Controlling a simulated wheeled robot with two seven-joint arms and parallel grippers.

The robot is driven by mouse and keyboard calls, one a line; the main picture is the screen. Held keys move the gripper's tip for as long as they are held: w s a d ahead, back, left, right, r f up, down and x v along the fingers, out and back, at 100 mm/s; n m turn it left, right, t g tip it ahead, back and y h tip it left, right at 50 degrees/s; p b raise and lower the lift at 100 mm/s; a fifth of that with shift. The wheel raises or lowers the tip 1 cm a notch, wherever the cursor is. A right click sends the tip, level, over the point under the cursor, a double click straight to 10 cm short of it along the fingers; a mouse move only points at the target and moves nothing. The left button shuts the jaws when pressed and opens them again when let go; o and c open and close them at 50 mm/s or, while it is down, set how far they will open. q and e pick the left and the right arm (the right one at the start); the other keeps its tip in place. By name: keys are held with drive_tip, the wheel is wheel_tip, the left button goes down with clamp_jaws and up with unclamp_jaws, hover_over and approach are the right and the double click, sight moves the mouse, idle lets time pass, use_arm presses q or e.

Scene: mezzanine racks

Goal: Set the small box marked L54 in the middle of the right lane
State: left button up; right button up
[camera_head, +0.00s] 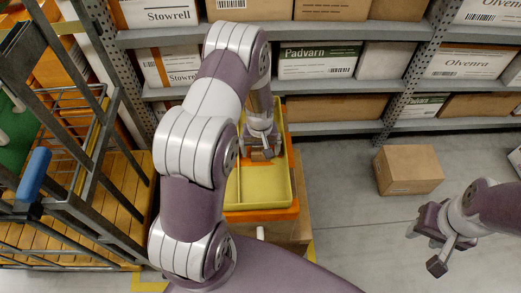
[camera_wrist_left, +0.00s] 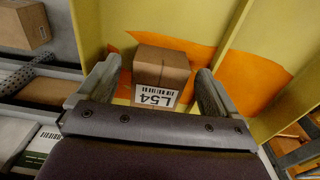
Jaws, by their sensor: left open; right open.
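The small brown box marked L54 (camera_wrist_left: 162,68) sits in the yellow divided tray (camera_wrist_left: 103,25), its white label facing my left wrist camera. It appears to rest over an orange patch (camera_wrist_left: 205,62), on the side of the divider (camera_wrist_left: 237,22) that is the right lane in the head view. My left gripper (camera_head: 261,154) is low over the tray (camera_head: 262,199). Its open fingers (camera_wrist_left: 158,92) stand on either side of the box, with visible gaps. In the head view the gripper largely hides the box. My right gripper (camera_head: 436,240) is open and empty, away from the tray at right.
The tray stands on an orange and brown support (camera_head: 290,230). A larger brown carton (camera_head: 408,170) lies on the grey floor to the right. Shelves with cartons (camera_head: 319,60) run behind. A metal cage trolley (camera_head: 85,190) stands close on the left.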

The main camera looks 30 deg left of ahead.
use_arm(q)
wheel_tip(320, 180, up, 11)
drive_tip(key=s+d+r+m, duration=0.3)
drive_tip(key=s+d+r, duration=0.1)
drive_tip(key=s, duration=0.2)
drive_tip(key=s+d+r+m+t, duration=0.1)
drive_tip(key=s+d+r+m, duration=0.2)
drive_tip(key=s, duration=0.4)
drive_tip(key=shift+s+d+r+m+p, duration=0.3)
drive_tip(key=shift+d+r, duration=0.3)
drive_tip(key=shift+r, duration=0.15)
